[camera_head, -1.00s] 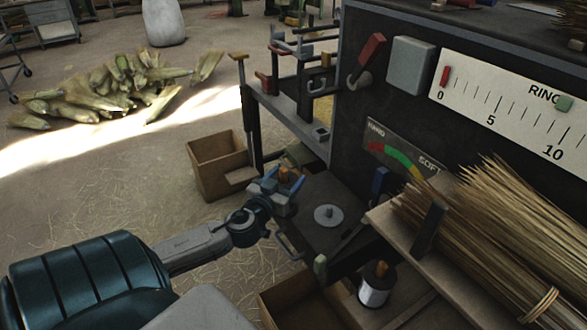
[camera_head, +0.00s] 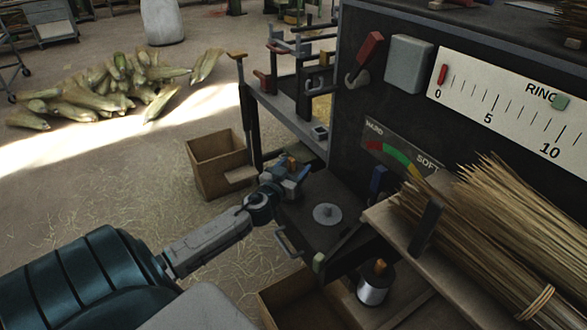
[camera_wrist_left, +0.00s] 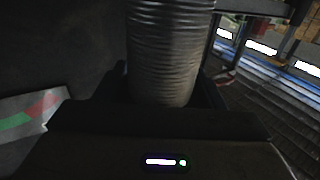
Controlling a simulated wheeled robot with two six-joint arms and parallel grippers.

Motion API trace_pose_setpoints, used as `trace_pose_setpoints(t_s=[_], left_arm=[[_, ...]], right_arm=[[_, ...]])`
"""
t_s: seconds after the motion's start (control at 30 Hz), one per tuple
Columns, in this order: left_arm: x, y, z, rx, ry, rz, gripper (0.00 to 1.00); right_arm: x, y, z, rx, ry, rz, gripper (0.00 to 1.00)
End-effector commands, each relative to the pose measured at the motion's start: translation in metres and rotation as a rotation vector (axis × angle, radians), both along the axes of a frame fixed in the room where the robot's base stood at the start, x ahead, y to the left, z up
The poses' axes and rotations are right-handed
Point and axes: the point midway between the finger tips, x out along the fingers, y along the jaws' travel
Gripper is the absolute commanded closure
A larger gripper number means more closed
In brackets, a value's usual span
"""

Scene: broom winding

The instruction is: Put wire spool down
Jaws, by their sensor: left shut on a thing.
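The held spool fills the top middle of the left wrist view (camera_wrist_left: 168,55) as a ribbed grey cylinder. In the head view only its small brown top (camera_head: 291,162) shows between the blue fingers. I cannot tell whether its base touches anything. A second wire spool (camera_head: 373,288), silvery with a brown top, stands lower right, apart from the gripper. My right gripper is not in view.
A round grey disc with a peg (camera_head: 327,214) sits on the dark shelf right of the gripper. Broom straw (camera_head: 490,240) lies on the wooden ledge at right. A rack with hooks (camera_head: 290,100) rises behind.

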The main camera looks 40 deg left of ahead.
Motion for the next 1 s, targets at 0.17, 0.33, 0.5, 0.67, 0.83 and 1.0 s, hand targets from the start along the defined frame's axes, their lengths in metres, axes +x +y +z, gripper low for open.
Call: trace_pose_setpoints(t_s=[0.17,0.33,0.5,0.67,0.83,1.0], left_arm=[[0.000,0.000,-0.001,0.001,-0.002,0.000,0.76],[0.000,0.000,-0.002,0.000,0.000,0.001,0.19],[0.000,0.000,-0.002,0.000,0.000,0.001,0.15],[0.000,0.000,-0.001,0.000,0.000,0.001,0.15],[-0.009,-0.001,-0.002,0.002,0.003,0.000,0.15],[-0.037,-0.009,-0.003,0.004,0.004,-0.002,0.15]], right_arm=[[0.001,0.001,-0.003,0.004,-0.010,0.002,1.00],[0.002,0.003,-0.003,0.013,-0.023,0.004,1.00],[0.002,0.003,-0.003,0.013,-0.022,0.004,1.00],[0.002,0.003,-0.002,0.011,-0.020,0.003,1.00],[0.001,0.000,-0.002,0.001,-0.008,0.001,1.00],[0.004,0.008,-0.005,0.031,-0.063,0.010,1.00]])
